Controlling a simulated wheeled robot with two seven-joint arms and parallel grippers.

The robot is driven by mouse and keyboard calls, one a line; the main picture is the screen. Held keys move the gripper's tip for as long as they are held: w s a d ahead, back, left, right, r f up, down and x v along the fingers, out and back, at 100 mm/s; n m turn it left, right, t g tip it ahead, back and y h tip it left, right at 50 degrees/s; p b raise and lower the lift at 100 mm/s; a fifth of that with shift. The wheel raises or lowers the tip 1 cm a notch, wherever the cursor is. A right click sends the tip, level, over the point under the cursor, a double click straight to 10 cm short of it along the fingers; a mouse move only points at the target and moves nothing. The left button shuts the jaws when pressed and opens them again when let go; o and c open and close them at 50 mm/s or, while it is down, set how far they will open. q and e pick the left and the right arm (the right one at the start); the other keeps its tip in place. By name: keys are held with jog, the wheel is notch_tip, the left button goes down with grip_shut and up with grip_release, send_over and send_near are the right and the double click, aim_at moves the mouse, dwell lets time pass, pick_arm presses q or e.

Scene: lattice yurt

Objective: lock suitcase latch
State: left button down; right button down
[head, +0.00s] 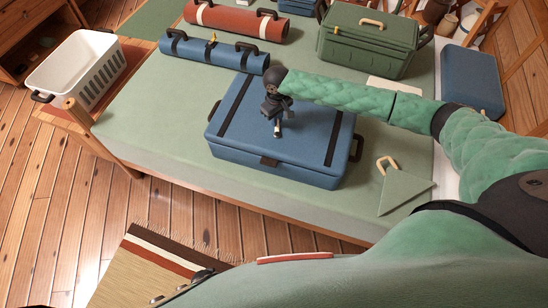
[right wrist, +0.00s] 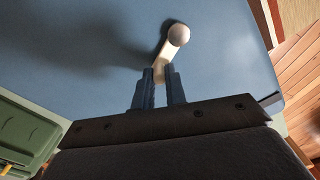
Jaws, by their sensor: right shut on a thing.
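The blue suitcase (head: 240,140) lies flat and closed on the green-covered table, with two dark straps across its lid and a dark piece on its near side. The latch is a small pale lever (head: 277,130) on the lid; in the right wrist view the lever (right wrist: 177,40) has a round knob and stands out from the blue surface. My right gripper (head: 273,113) reaches over the lid from the right. Its fingers, also in the right wrist view (right wrist: 158,88), are shut on the lever's near end. My left gripper is not visible.
The table (head: 135,120) has a clear stretch left of the suitcase. Behind lie a blue roll (head: 225,54), a red roll (head: 235,20) and a green case (head: 365,42). A blue case (head: 472,80) lies right. A green triangular piece (head: 405,188) lies near right. A white basket (head: 80,68) stands left.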

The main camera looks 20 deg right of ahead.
aim_at(266, 131)
jog(key=shift+s+a, duration=0.1)
jog(key=shift+a, duration=0.1)
jog(key=c, duration=2.2)
grip_release()
jog(key=shift+a+p, duration=0.5)
jog(key=shift+a, duration=0.2)
jog(key=c, duration=2.2)
grip_release()
jog(key=shift+a, duration=0.1)
jog(key=c, duration=2.2)
grip_release()
jog(key=shift+s+a+p, duration=0.1)
jog(key=shift+a+p, duration=0.2)
jog(key=shift+p, duration=0.1)
jog(key=shift+s+a, duration=0.1)
jog(key=shift+a, duration=0.2)
jog(key=shift+a+p, duration=0.1)
jog(key=shift+p, duration=0.2)
jog(key=shift+s+a+r+p, duration=0.1)
jog(key=shift+s+a+p, duration=0.1)
jog(key=shift+a+p, duration=0.1)
jog(key=c, duration=2.2)
grip_release()
jog(key=shift+s+a, duration=0.2)
jog(key=shift+a, duration=0.05)
jog(key=c, duration=2.2)
grip_release()
